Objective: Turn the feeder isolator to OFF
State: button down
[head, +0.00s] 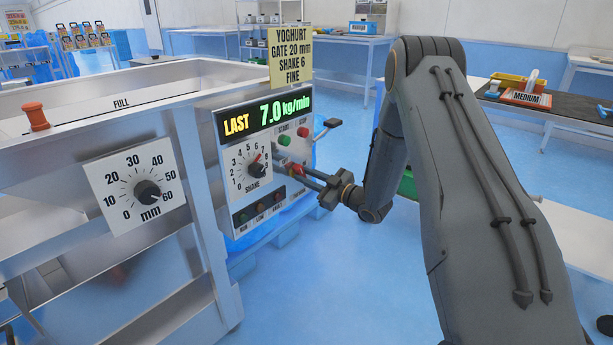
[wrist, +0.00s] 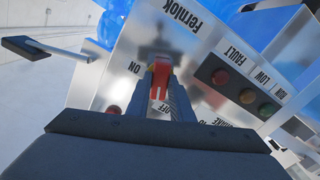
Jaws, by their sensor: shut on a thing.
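The feeder isolator's red handle (wrist: 160,82) is between the two fingers of my gripper (wrist: 163,88) in the wrist view. The fingers are shut on it. The handle runs roughly up and down in that view, its lower end near the upside-down OFF label (wrist: 164,110). The ON label (wrist: 134,67) lies to its left. The fingers partly cover the handle, so its exact angle is hard to tell. In the head view my gripper (head: 300,174) reaches the right side of the control panel (head: 238,207), and the isolator is mostly hidden there.
The panel also carries the SHAKE dial (head: 256,170), a green button (head: 284,140), a red button (head: 303,132) and indicator lamps (wrist: 246,95). A dark paddle on a rod (wrist: 25,47) juts out beside the panel. The floor (head: 320,270) right of the machine is clear.

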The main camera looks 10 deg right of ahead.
jog(key=shift+n, duration=1.1)
jog(key=shift+r, duration=0.1)
jog(key=c, duration=1.6)
grip_release()
jog(key=shift+o, duration=0.2)
jog(key=p+v, duration=0.1)
jog(key=v, duration=0.6)
jog(key=shift+s+d, duration=0.25)
jog(key=shift+s, duration=0.05)
jog(key=shift+w, duration=0.1)
